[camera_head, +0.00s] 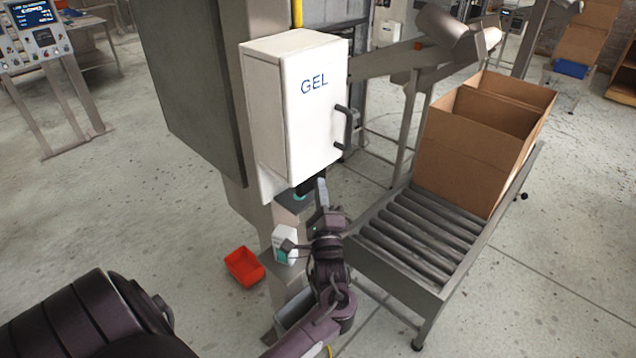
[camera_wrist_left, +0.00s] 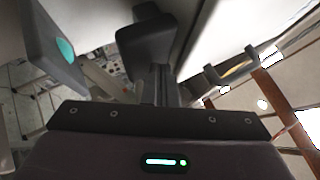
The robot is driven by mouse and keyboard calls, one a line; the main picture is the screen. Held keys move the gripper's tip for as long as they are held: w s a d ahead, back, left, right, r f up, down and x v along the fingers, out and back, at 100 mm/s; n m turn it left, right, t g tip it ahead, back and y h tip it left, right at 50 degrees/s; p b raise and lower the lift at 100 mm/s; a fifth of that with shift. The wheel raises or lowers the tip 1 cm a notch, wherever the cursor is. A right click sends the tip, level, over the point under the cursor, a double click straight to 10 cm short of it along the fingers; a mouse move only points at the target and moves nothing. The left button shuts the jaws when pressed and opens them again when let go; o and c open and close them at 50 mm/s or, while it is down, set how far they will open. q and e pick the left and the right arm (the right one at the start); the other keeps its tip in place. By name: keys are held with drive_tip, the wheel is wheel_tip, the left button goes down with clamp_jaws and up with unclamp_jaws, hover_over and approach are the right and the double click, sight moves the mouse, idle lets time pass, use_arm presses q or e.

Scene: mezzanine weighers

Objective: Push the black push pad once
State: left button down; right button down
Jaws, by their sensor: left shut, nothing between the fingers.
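A white dispenser box marked GEL (camera_head: 295,110) is mounted on a grey column in the head view. The black push pad (camera_head: 307,187) shows as a small dark piece under the box, partly hidden by my left gripper. In the left wrist view the pad (camera_wrist_left: 146,42) is a dark block just ahead of the fingers. My left gripper (camera_head: 322,184) is shut and empty, its fingers pointing up close to the pad. It also shows in the left wrist view (camera_wrist_left: 160,75). I cannot tell whether fingers and pad touch. My right gripper is out of view.
A grey drip tray (camera_wrist_left: 45,38) with a teal disc sits under the dispenser. A black handle (camera_head: 345,128) sticks out from the box's right side. A roller conveyor (camera_head: 428,292) with a cardboard box (camera_head: 462,165) stands at right. A red bin (camera_head: 244,267) is at lower left.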

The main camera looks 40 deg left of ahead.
use_arm(q)
drive_tip(key=shift+d, duration=0.1)
idle(0.3)
drive_tip(key=shift+s+d+p, duration=0.15)
drive_tip(key=shift+d+p, duration=0.15)
drive_tip(key=shift+d, duration=0.7)
drive_tip(key=d, duration=0.5)
drive_tip(key=shift+s+p, duration=0.15)
drive_tip(key=shift+p, duration=0.25)
